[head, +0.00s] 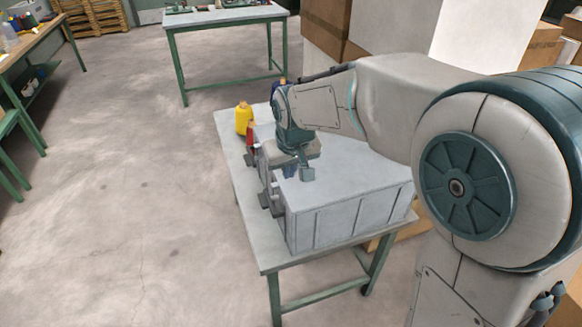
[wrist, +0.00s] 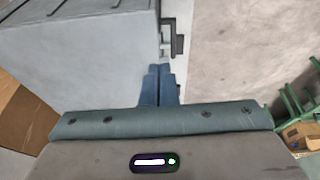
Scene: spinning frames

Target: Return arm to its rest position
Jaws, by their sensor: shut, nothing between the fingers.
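My gripper (wrist: 159,78) shows in the wrist view with its two blue fingers side by side, shut and empty. In the head view my gripper (head: 289,171) points down by the left end of the grey box-shaped machine (head: 345,215); the wrist hides part of it. My arm reaches in from the right of the head view, bent over the machine. In the wrist view the machine (wrist: 75,50) fills the upper left, with the fingers near its edge. I cannot tell whether the fingers touch it.
Another table (head: 225,17) stands behind, a wooden bench (head: 32,42) at left. Cardboard boxes (head: 325,22) stand behind my arm.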

